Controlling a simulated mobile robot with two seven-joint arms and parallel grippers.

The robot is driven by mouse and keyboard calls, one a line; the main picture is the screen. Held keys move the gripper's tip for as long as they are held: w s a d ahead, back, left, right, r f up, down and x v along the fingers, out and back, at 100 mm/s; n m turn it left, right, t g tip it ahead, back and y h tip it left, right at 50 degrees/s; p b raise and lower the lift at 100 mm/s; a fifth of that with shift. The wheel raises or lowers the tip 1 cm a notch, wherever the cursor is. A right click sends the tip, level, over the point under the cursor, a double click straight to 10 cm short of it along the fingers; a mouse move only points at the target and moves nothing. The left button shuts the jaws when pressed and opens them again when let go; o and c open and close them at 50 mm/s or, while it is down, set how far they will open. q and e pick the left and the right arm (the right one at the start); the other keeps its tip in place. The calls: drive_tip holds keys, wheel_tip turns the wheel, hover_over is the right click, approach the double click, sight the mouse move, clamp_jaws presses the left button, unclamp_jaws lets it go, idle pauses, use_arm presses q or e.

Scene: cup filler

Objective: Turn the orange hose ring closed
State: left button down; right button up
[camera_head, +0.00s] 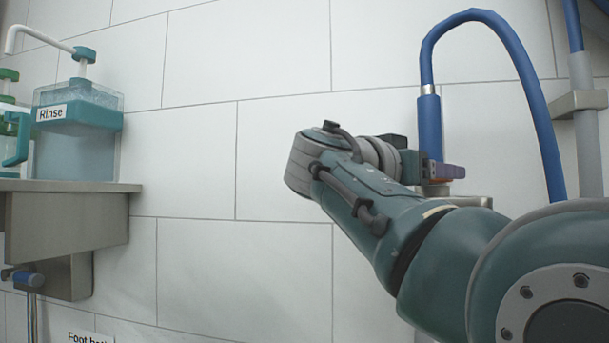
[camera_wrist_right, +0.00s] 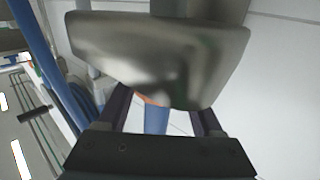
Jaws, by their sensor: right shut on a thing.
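The orange hose ring shows only as a thin orange sliver (camera_wrist_right: 146,98) in the wrist view, under the edge of a metal block (camera_wrist_right: 160,50). In the head view it is hidden by my right gripper (camera_head: 437,172). That gripper is at the lower end of the blue hose's thick sleeve (camera_head: 430,125), just above a metal fitting. In the wrist view its two dark fingers stand on either side of the blue hose (camera_wrist_right: 156,119), shut on the ring. The fingertips are hidden behind the block. My left gripper is not in view.
The blue hose (camera_head: 487,15) loops up and over to the right. A grey and blue pipe (camera_head: 583,100) with a bracket stands at the far right. A rinse bottle (camera_head: 78,145) stands on a metal shelf (camera_head: 95,187) at the left. The tiled wall between is clear.

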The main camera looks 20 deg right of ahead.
drive_tip(key=o, duration=1.4)
drive_tip(key=shift+c, duration=0.2)
drive_tip(key=shift+a, duration=0.15)
drive_tip(key=p+v, duration=0.3)
drive_tip(key=v, duration=0.6)
drive_tip(key=shift+s+a, duration=0.2)
drive_tip(key=shift+a, duration=0.1)
